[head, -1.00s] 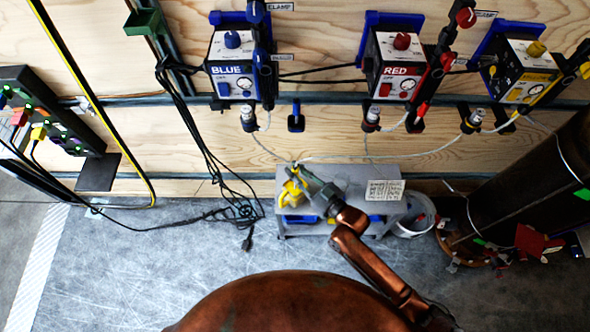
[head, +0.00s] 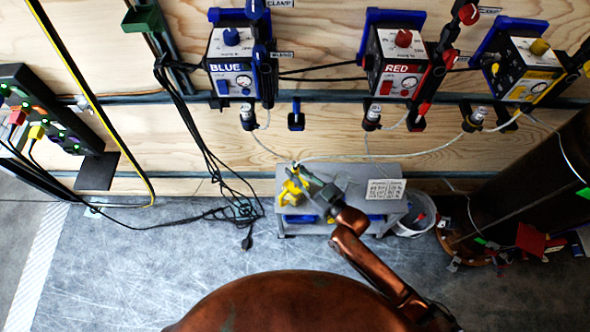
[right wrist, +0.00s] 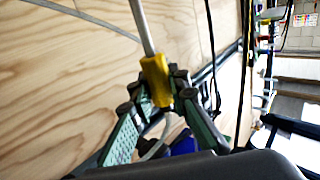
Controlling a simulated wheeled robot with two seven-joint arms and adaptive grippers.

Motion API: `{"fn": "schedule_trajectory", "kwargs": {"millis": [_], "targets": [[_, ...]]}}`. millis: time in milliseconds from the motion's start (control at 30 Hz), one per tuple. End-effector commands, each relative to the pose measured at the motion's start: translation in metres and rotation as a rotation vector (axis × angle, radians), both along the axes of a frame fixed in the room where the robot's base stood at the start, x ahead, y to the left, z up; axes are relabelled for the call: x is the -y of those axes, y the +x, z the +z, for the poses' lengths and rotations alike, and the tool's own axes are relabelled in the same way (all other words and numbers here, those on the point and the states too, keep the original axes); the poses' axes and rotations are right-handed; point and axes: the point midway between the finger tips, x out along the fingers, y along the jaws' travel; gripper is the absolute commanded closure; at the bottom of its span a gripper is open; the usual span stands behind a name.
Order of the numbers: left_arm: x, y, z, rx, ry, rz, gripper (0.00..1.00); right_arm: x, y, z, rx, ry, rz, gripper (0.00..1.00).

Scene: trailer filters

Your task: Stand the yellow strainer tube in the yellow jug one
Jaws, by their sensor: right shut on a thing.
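My right gripper (head: 305,180) is over the left part of the grey cart. In the right wrist view its fingers (right wrist: 155,92) are shut on the yellow strainer tube (right wrist: 156,73), a short yellow cylinder with a pale hose running from its far end. In the head view the tube is small and hard to separate from the gripper. A yellow shape on the cart, apparently the yellow jug (head: 290,195), lies just below and left of the fingertips. It is partly hidden by the gripper, and I cannot tell whether the tube touches it. My left gripper is not in view.
The grey cart (head: 355,176) has a printed sheet (head: 385,190) at its right. A white bucket (head: 417,215) stands beside it. Blue (head: 231,62), red (head: 398,62) and yellow (head: 527,72) control boxes hang on the wooden wall. Black cables (head: 235,208) lie on the floor left.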

Motion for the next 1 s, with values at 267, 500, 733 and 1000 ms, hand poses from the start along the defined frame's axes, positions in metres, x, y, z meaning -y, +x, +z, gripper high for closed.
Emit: {"fn": "schedule_trajectory", "kwargs": {"millis": [267,500,733,1000], "targets": [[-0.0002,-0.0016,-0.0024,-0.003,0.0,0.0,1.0,-0.0001,0.0001,-0.0039,0.001,0.001,0.0,1.0],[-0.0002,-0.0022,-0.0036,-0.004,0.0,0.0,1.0,-0.0001,0.0001,-0.0061,0.001,0.001,0.0,0.81],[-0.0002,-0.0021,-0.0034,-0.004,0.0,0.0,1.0,-0.0001,0.0001,-0.0062,0.001,0.001,0.0,0.66],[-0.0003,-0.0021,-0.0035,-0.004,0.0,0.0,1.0,0.0002,-0.0004,-0.0073,-0.001,-0.001,0.0,0.64]]}}
